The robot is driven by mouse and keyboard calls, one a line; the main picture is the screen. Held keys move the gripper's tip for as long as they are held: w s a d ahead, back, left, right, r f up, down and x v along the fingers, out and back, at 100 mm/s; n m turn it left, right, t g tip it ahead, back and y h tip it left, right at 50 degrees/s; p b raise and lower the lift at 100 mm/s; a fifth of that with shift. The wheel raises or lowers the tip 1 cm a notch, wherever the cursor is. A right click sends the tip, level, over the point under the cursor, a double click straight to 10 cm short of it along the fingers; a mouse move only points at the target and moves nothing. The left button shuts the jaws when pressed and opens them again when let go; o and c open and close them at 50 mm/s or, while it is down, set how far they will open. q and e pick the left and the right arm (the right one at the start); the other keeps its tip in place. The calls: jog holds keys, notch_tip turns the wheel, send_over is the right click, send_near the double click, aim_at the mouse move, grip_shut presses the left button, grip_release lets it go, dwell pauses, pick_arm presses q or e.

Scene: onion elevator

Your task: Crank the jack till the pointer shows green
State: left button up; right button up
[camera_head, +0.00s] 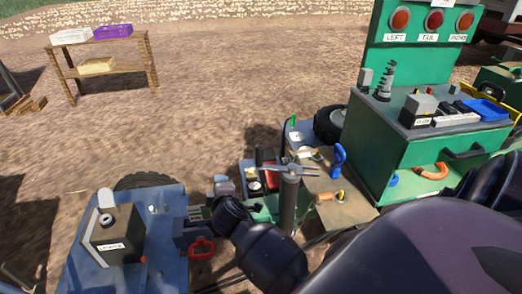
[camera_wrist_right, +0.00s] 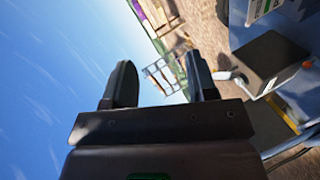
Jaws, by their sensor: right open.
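An upright grey post (camera_head: 288,205) with a grey cross-shaped handle (camera_head: 289,169) on top stands in the middle of the head view; it looks like the jack and its crank, but I cannot be sure. I cannot make out a pointer reading. My dark right arm comes in from the lower right and reaches past the post. My right gripper (camera_head: 197,213) is left of the post, apart from the handle, above the edge of a blue platform. In the right wrist view its two fingers (camera_wrist_right: 160,85) are spread with nothing between them. My left gripper is not in view.
The blue platform (camera_head: 80,265) carries a brown labelled box (camera_head: 115,238); a red ring handle (camera_head: 202,247) is close by. A green console (camera_head: 425,150) with red lamps stands at right. A wooden table (camera_head: 100,62) with crates is far back left. Dirt ground between is open.

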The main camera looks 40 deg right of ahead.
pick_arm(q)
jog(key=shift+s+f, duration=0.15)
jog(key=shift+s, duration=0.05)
pick_arm(e)
jog(key=s+d+r+n+g+h, duration=0.3)
jog(key=d+n+g+h, duration=0.2)
jog(key=d+n+h, duration=0.3)
jog(key=n+h, duration=0.2)
jog(key=n, duration=0.2)
jog(key=shift+d+n+h, duration=0.2)
jog(key=shift+n+h, duration=0.1)
jog(key=shift+n, duration=0.1)
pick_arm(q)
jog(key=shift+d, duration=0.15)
pick_arm(e)
jog(key=shift+r, duration=0.1)
